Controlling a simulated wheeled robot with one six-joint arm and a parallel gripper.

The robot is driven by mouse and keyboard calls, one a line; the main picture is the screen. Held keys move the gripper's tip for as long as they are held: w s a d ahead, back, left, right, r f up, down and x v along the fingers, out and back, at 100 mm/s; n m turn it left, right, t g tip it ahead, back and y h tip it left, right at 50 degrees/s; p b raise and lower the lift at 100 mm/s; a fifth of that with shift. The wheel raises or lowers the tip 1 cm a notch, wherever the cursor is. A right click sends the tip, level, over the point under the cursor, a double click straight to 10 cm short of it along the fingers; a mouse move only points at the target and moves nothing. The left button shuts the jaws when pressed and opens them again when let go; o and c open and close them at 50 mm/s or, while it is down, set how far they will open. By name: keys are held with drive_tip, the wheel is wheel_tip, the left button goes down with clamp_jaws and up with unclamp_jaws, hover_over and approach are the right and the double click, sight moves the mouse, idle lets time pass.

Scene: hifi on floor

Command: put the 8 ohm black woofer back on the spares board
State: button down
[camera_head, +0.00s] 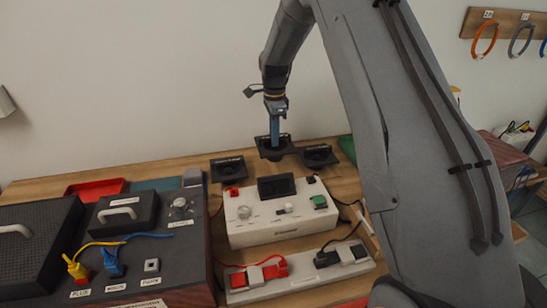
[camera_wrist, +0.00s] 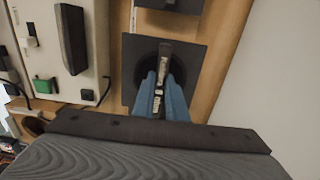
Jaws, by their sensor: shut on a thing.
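My gripper (camera_head: 274,138) points down at the back of the table, its blue fingers shut on a black woofer (camera_head: 287,150) with a square plate and round cone. In the wrist view my gripper (camera_wrist: 158,102) is closed at the middle of the woofer (camera_wrist: 134,56). I cannot tell if the woofer rests on anything, nor read its ohm mark. Two similar black speakers flank it, one to the left (camera_head: 228,169) and one to the right (camera_head: 317,155). I cannot clearly make out which surface is the spares board.
A white control box (camera_head: 280,232) with a dark panel and green button stands in front of the speakers. A dark console (camera_head: 150,245) with plugs and cables is at left, a red tray (camera_head: 95,189) behind it. A cable rack (camera_head: 507,32) hangs at upper right.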

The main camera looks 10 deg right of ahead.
drive_tip(key=shift+a+f+p, duration=0.1)
drive_tip(key=shift+f+p, duration=1)
drive_tip(key=shift+f, duration=2.55)
drive_tip(key=c, duration=1.4)
unclamp_jaws()
drive_tip(key=shift+o, duration=0.2)
wheel_tip(320, 180, up, 11)
drive_tip(key=b, duration=0.4)
drive_tip(key=shift+f, duration=0.15)
drive_tip(key=shift+r, duration=0.4)
drive_tip(key=shift+s+r, duration=0.2)
drive_tip(key=s+n+t, duration=0.1)
drive_tip(key=s+n, duration=1.7)
drive_tip(key=s, duration=1.6)
drive_tip(key=shift+s+f, duration=0.4)
